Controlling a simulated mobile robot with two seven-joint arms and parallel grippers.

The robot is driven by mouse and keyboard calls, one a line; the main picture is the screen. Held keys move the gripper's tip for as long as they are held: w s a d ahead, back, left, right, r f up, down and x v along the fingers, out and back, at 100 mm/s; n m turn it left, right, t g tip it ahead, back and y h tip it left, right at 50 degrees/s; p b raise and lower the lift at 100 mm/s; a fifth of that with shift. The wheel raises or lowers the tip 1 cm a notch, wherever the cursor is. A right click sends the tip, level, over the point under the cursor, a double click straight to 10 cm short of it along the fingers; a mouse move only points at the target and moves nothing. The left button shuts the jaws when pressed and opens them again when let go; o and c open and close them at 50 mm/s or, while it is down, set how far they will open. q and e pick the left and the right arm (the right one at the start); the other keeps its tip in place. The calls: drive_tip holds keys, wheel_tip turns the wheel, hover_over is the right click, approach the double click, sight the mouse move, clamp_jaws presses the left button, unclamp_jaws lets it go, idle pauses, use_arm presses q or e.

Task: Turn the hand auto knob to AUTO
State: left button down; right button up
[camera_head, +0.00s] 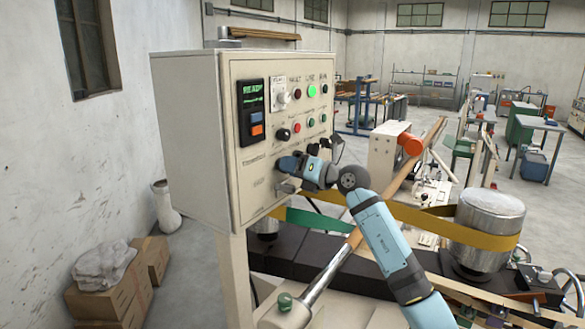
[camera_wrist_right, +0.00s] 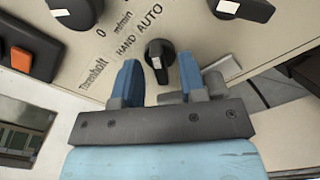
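The hand auto knob (camera_wrist_right: 157,54) is a small black knob with a white mark, on the beige panel under the words HAND and AUTO in the right wrist view. My right gripper (camera_wrist_right: 159,70) is open, with one blue finger on each side of the knob in that view. Whether the fingers touch it I cannot tell. In the head view my right gripper (camera_head: 287,164) is at the lower part of the control cabinet's panel (camera_head: 252,205) and hides the knob. My left gripper is not in view.
Other black knobs (camera_head: 283,134) and lit buttons (camera_head: 312,91) sit above on the panel. A display with blue and orange buttons (camera_head: 256,130) is at its left.

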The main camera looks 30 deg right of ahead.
drive_tip(key=b+v, duration=0.4)
drive_tip(key=v, duration=1)
drive_tip(key=shift+w, duration=0.1)
